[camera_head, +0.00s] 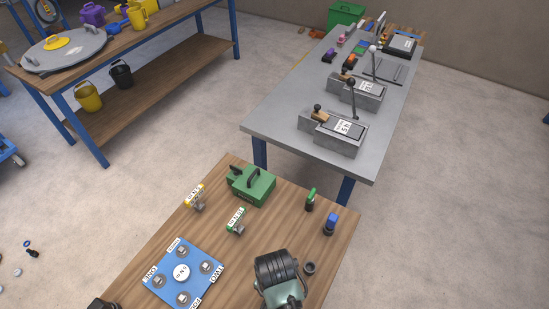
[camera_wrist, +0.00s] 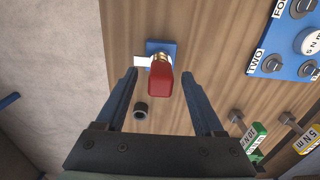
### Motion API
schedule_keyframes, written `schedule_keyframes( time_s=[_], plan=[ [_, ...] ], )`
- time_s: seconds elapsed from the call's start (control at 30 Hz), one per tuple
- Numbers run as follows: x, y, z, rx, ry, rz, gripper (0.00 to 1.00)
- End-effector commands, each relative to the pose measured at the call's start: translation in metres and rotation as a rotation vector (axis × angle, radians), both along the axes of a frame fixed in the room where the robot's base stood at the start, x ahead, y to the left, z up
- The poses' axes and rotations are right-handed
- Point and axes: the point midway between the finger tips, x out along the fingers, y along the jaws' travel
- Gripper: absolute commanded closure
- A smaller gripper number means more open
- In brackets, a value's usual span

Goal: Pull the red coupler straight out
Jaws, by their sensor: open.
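The red coupler (camera_wrist: 159,82) shows in the wrist view, at the top middle. It is joined to a brass-coloured fitting on a small blue plate (camera_wrist: 153,46) on the wooden tabletop, with a white tag (camera_wrist: 142,62) at its left. My gripper (camera_wrist: 160,76) is open, with one dark blue finger on each side of the coupler. Gaps show between the fingers and the coupler, so it is not gripped. The depth of the fingertips relative to it is hard to judge. I cannot make out the coupler in the head view, where my arm covers part of the table.
A dark round socket (camera_wrist: 140,110) stands near the left finger. A grey bench (camera_head: 280,105) stands behind.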

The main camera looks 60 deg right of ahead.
Motion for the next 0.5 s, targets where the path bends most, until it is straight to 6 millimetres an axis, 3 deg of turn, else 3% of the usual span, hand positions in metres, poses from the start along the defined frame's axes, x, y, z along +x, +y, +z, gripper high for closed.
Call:
schedule_keyframes(
  time_s=[0.2,0.5],
  plan=[
    [0.000,0.000,-0.027,0.000,0.001,0.001,0.30],
    [0.000,0.000,-0.035,-0.001,-0.001,0.001,0.30]
  ],
)
